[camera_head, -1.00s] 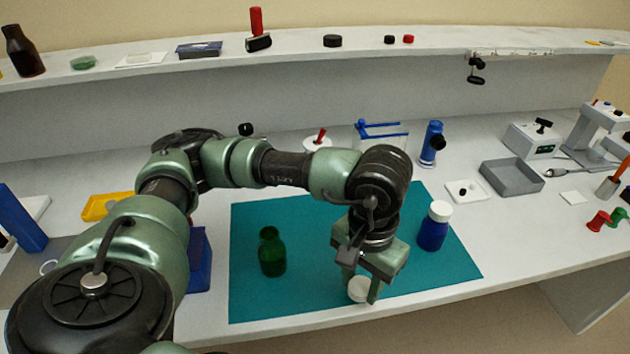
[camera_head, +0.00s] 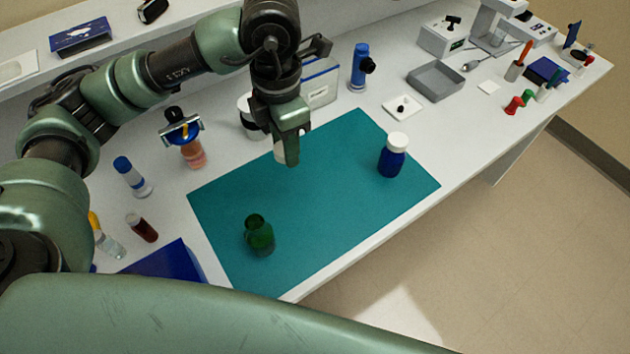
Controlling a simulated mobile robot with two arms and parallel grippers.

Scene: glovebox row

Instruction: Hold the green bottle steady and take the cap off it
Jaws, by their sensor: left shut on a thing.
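The green bottle (camera_head: 261,238) stands upright on the teal mat (camera_head: 330,190), its dark neck open with no cap on it. My left gripper (camera_head: 286,157) is above the far edge of the mat, up and to the right of the bottle and apart from it. It is shut on a white cap (camera_head: 280,152), which its near finger partly hides. My right gripper is out of view.
A blue bottle with a white lid (camera_head: 393,156) stands at the mat's right side. Several small bottles stand left of the mat, and a blue box (camera_head: 165,262) lies near its lower left. A grey tray (camera_head: 436,81) is at the back right.

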